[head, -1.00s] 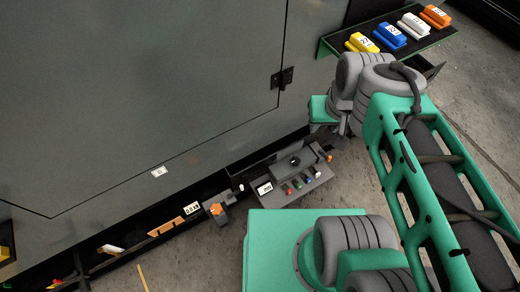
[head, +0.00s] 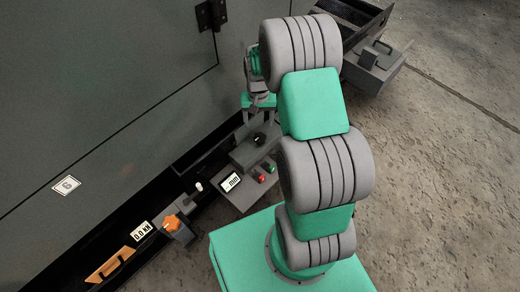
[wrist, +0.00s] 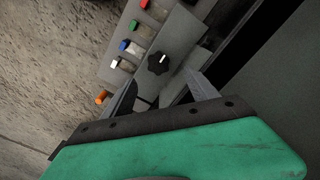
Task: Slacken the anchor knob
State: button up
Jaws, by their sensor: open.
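No label names the anchor knob, so I cannot tell which knob it is. An orange lobed knob (head: 172,223) sits on a grey block low along the cabinet in the head view. A black knob (head: 259,140) with a white mark stands on the grey console; it also shows in the wrist view (wrist: 158,63). Another orange knob (wrist: 101,97) shows beyond the console's end in the wrist view. My gripper (head: 258,116) is open and empty, above the console near the black knob. Its fingers (wrist: 163,95) show apart in the wrist view, with no visible contact on the knob.
The console has a mm display (head: 230,182) and coloured buttons (wrist: 134,48). A 0.0 kN display (head: 143,231) and an orange handle (head: 110,264) lie further left. The cabinet wall (head: 90,90) rises behind. A grey drawer (head: 375,65) juts out at upper right. Floor on the right is clear.

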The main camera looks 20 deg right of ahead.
aim_at(260, 137)
jog(key=f, duration=0.3)
jog(key=shift+w+d+f, duration=0.1)
jog(key=shift+d, duration=0.1)
notch_tip(260, 137, down, 6)
jog(key=b, duration=0.2)
jog(key=shift+f+b, duration=0.2)
jog(key=shift+b, duration=0.1)
jog(key=c, duration=1.4)
